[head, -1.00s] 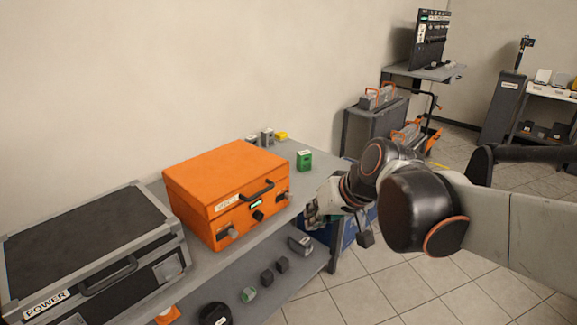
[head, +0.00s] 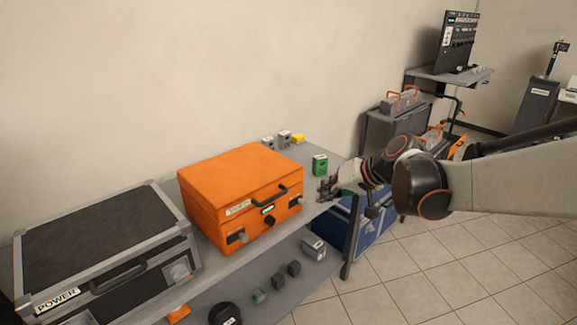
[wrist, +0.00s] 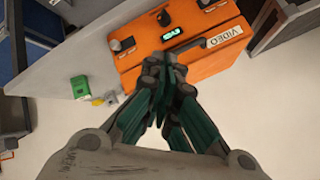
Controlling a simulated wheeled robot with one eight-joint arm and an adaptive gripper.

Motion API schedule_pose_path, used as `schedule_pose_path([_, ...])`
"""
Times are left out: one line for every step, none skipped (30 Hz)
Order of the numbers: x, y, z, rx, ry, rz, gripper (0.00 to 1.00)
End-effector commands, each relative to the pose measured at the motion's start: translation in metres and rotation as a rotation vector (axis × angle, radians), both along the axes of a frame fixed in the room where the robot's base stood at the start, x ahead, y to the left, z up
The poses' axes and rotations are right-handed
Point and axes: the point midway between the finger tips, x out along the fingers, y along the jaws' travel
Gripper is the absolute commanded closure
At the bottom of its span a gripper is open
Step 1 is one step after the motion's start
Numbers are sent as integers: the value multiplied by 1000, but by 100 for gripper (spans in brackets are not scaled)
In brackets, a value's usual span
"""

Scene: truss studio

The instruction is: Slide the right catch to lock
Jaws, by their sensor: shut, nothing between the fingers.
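The orange case (head: 243,190) stands shut on the grey bench, with a handle, a small lit display and a black knob on its front. The right catch (head: 298,203) is on the front near the right edge; in the wrist view it appears at the left of the case front (wrist: 122,44). The left catch (head: 237,237) sits near the other front corner. My gripper (head: 324,188) is shut and empty, to the right of the case and apart from the right catch. In the wrist view its fingers (wrist: 160,85) hide part of the case. The catch's exact position is too small to tell.
A black and grey POWER case (head: 100,245) stands left of the orange case. A green block (head: 320,164) is on the bench just behind my gripper. Small grey and yellow items (head: 284,139) lie farther back. A lower shelf (head: 285,290) holds several small things.

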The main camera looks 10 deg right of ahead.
Motion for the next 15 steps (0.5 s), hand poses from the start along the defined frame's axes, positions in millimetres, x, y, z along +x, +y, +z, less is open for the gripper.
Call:
schedule_pose_path([13, -5, -3, 23, -6, 0, 100])
schedule_pose_path([19, -6, -4, 38, -10, 2, 100])
schedule_pose_path([27, -9, -7, 56, -16, 2, 100])
schedule_pose_path([33, -11, -8, 70, -22, 4, 100])
schedule_pose_path([39, -14, -10, 84, -27, 5, 100])
schedule_pose_path([47, -16, -13, 103, -33, 7, 100])
schedule_pose_path([52, -19, -15, 116, -39, 8, 100])
schedule_pose_path([58, -21, -18, 131, -45, 10, 100])
schedule_pose_path([65, -25, -21, 149, -53, 12, 100])
schedule_pose_path([71, -27, -23, 163, -59, 12, 100])
schedule_pose_path([76, -30, -26, 176, -66, 13, 100])
schedule_pose_path([83, -34, -30, 193, -76, 15, 100])
schedule_pose_path([88, -37, -32, 208, -83, 15, 100])
schedule_pose_path([92, -40, -35, 221, -90, 17, 100])
schedule_pose_path([98, -44, -39, 239, -100, 20, 100])
